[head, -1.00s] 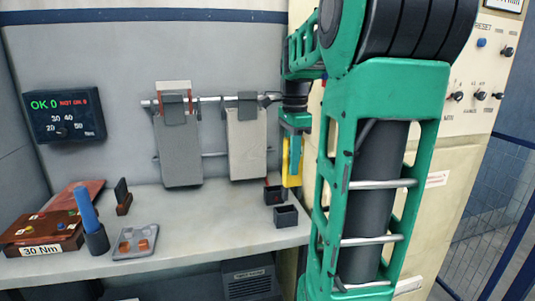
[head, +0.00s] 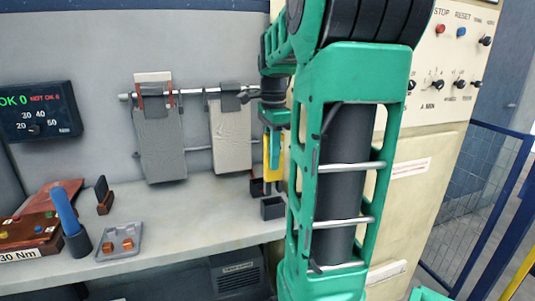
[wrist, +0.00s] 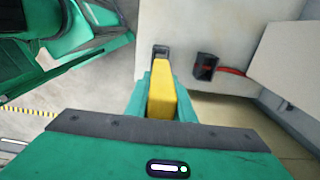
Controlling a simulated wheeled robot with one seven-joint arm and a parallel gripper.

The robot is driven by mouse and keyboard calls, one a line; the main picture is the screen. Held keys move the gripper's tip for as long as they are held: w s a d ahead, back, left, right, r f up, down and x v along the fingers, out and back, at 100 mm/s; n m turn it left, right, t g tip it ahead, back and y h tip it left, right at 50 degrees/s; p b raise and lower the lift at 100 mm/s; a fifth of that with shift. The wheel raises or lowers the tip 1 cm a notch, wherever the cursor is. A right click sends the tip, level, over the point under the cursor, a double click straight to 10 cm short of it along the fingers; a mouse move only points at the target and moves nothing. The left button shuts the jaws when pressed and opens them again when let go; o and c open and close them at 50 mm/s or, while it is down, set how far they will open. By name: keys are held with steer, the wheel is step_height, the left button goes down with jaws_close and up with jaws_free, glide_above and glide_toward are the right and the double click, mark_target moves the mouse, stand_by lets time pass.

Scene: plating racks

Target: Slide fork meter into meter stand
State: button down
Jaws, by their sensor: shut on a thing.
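The fork meter (head: 272,155) is a yellow block, held upright, with thin dark prongs showing below it in the head view. My gripper (head: 273,130) is shut on its upper end. In the wrist view, the yellow body (wrist: 161,92) sits between my gripper's green fingers (wrist: 160,103). A small dark open-topped box (head: 272,208), seemingly the meter stand, stands near the bench's front right edge, below the meter. It also shows beyond the meter in the wrist view (wrist: 160,52). The meter appears above and apart from it.
A second dark box (head: 257,187) stands just behind; in the wrist view it has red inside (wrist: 206,66). Two grey panels (head: 160,145) hang from a rail. A blue-handled tool (head: 66,212) and tray (head: 120,243) are at left. The bench (head: 190,215) is clear mid-way.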

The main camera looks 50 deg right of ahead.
mark_target(272, 180)
steer(key=shift+f, duration=3.95)
steer(key=c, duration=1.4)
jaws_free()
steer(key=shift+c, duration=0.2)
step_height(272, 180, up, 11)
steer(key=shift+f, duration=0.15)
